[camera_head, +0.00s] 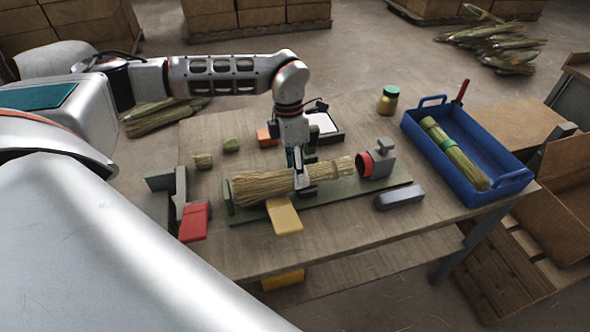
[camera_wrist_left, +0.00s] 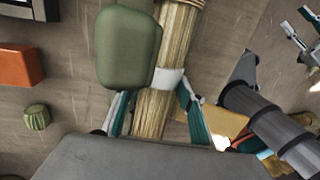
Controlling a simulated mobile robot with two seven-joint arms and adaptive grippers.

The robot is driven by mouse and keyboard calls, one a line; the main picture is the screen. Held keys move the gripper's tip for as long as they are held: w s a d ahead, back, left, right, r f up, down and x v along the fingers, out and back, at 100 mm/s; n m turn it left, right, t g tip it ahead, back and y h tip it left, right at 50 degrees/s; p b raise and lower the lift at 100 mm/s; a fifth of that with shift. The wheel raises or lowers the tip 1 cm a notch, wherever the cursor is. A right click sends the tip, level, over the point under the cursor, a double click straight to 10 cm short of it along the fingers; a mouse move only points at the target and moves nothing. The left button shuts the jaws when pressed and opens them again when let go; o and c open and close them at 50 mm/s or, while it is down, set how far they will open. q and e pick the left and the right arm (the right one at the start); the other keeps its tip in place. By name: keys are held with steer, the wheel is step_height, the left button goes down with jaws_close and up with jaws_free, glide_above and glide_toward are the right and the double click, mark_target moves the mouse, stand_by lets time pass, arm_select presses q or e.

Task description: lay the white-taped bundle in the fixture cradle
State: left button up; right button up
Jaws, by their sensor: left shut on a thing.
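The white-taped bundle (camera_head: 262,187) is a straw bundle lying roughly level, with its flared end left and its narrow end right. Its white tape band (camera_wrist_left: 168,78) shows in the left wrist view. My left gripper (camera_head: 302,181) comes down from above and is shut on the bundle, with a finger on each side beside the tape. The fixture cradle has a long green base (camera_head: 385,187) under the bundle and a grey clamp with a red ring (camera_head: 383,160) by the narrow end. I cannot tell whether the bundle touches its supports. My right gripper is not identifiable.
A blue tray (camera_head: 415,140) on the right holds a green-taped bundle (camera_head: 455,155). A yellow block (camera_head: 284,216), a red block (camera_head: 194,222) and a grey block (camera_head: 399,197) lie near the fixture. A jar (camera_head: 388,101) and an orange box (camera_head: 266,138) stand behind.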

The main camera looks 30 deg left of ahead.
arm_select(q)
steer(key=o, duration=1.2)
steer(key=shift+r, duration=0.15)
step_height(320, 180, up, 12)
steer(key=w+a, duration=0.1)
steer(key=shift+a+f, duration=0.2)
steer(key=shift+a, duration=0.2)
steer(key=shift+f, duration=0.1)
